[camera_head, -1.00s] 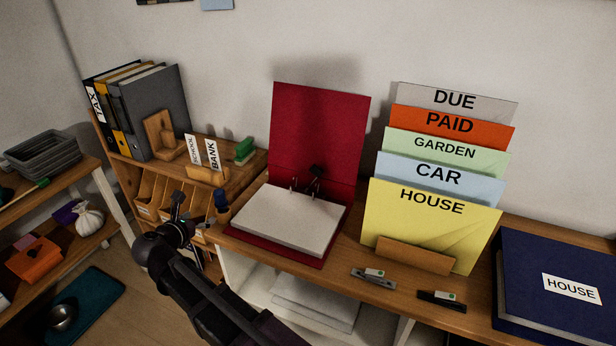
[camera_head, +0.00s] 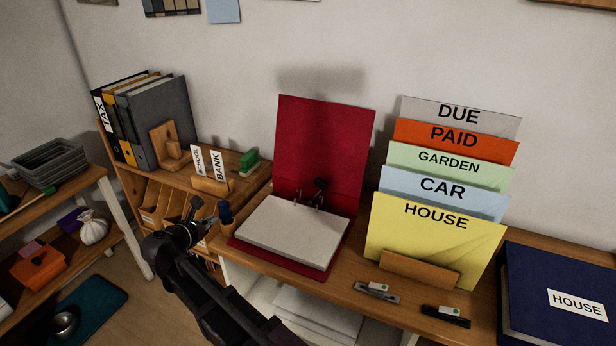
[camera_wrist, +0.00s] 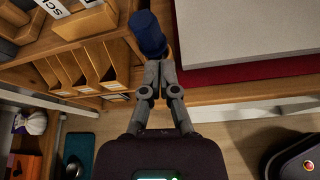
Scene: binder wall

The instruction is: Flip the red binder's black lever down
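The red binder (camera_head: 322,135) lies open on the desk. Its red cover stands upright against the wall, and a thick stack of white paper (camera_head: 293,236) lies on its base. The black lever (camera_head: 320,184) sticks up by the metal rings at the back of the paper, near the cover. My gripper (camera_head: 205,214) is left of the binder, by the desk's front left corner, apart from the lever. In the wrist view its two fingers (camera_wrist: 160,64) are together with nothing seen between them. That view shows the paper and red base edge at upper right; the lever is outside it.
A dark blue cylinder (camera_head: 226,212) stands close to my fingers, left of the binder. Labelled folders (camera_head: 432,240) stand right of the binder, with two small clip-like items (camera_head: 376,292) in front. A navy binder (camera_head: 530,290) lies at far right. A wooden organiser (camera_head: 170,215) is at left.

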